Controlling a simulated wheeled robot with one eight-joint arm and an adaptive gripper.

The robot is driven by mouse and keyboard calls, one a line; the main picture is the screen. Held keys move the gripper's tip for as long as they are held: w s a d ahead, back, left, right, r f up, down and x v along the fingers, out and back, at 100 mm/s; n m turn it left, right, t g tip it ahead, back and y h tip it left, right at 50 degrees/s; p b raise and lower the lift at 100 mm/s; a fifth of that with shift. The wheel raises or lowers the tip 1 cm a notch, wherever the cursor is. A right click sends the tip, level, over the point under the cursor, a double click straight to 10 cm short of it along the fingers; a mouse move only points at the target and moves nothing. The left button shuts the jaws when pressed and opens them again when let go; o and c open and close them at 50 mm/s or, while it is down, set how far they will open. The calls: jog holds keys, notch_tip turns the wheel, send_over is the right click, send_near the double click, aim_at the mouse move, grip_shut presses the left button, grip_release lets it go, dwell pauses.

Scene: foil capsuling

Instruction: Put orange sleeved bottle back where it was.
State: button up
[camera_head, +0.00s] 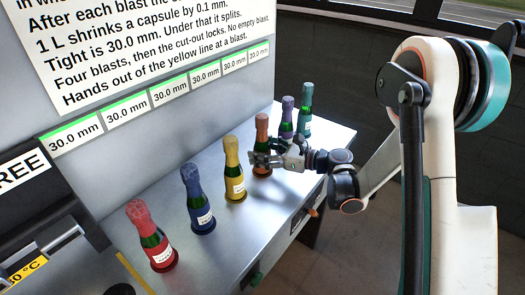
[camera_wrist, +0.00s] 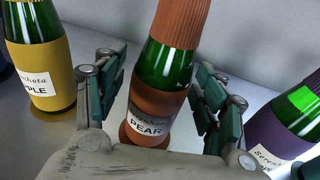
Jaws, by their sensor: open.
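The orange sleeved bottle (camera_head: 262,140) stands upright in the row on the metal bench, between the yellow and purple bottles. It has an orange capsule, a green neck and an orange sleeve. In the wrist view the orange bottle (camera_wrist: 163,103) shows a label reading PEAR and stands between my fingers. My gripper (camera_head: 262,159) is at its lower sleeve. In the wrist view my gripper (camera_wrist: 160,92) has one finger on each side of the bottle, with a gap visible on the left; contact on the right cannot be told. The bottle's base is partly hidden by my gripper's palm.
The yellow bottle (camera_head: 233,170) stands to the left and the purple bottle (camera_head: 286,118) to the right, both close by. Beyond are a teal bottle (camera_head: 305,108), a blue bottle (camera_head: 197,200) and a red bottle (camera_head: 151,236). A wall panel with 30.0 mm tags (camera_head: 162,92) rises behind.

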jog(key=p+v, duration=0.2)
jog(key=v, duration=1)
jog(key=s+r+n+g+h, duration=0.1)
jog(key=s+r+n+h, duration=0.6)
jog(key=s+n, duration=0.25)
jog(key=s+d+r+n+h, duration=0.1)
jog(key=s+d+n+h, duration=0.2)
jog(key=s+n, duration=0.4)
jog(key=s+d+r+n+h, duration=0.2)
jog(key=s+d+n+h, duration=0.2)
jog(key=s, duration=0.5)
jog(key=d+n, duration=0.2)
jog(key=n, duration=0.1)
jog(key=shift+r+t, duration=0.25)
jog(key=shift+t, duration=0.15)
jog(key=shift+f+b, duration=0.3)
jog(key=shift+b, duration=0.2)
